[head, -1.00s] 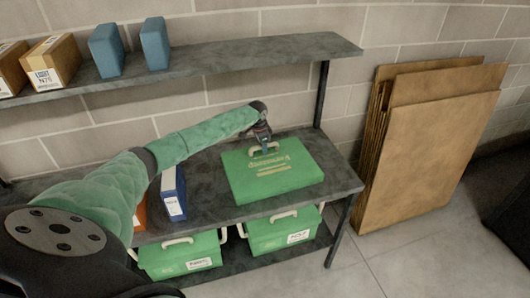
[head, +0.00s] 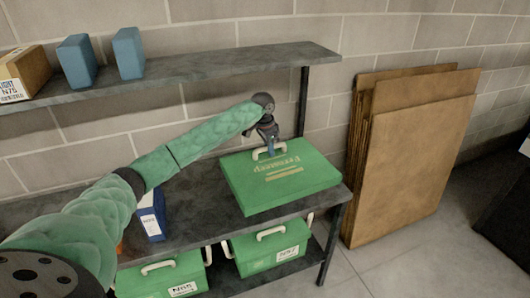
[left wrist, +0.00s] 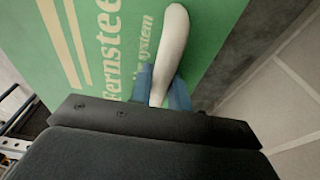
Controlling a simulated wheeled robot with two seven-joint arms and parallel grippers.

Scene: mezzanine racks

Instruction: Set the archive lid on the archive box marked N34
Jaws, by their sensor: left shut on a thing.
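The archive lid (head: 285,186) is a flat green slab with pale print and a white handle, at the middle shelf's right end. My left gripper (head: 268,150) is shut on that handle from above. In the left wrist view the blue fingers (left wrist: 163,88) sit either side of the white handle (left wrist: 171,45). I cannot tell whether the lid touches the shelf. Two green archive boxes with white handles stand on the low shelf, a left one (head: 150,281) and a right one (head: 262,250). Their labels are too small to read surely. My right gripper is out of view.
A blue binder (head: 152,218) stands on the middle shelf (head: 205,204), left of the lid. The upper shelf (head: 225,66) holds blue boxes (head: 128,53) and a brown carton (head: 28,70). Brown boards (head: 415,150) lean on the wall at right.

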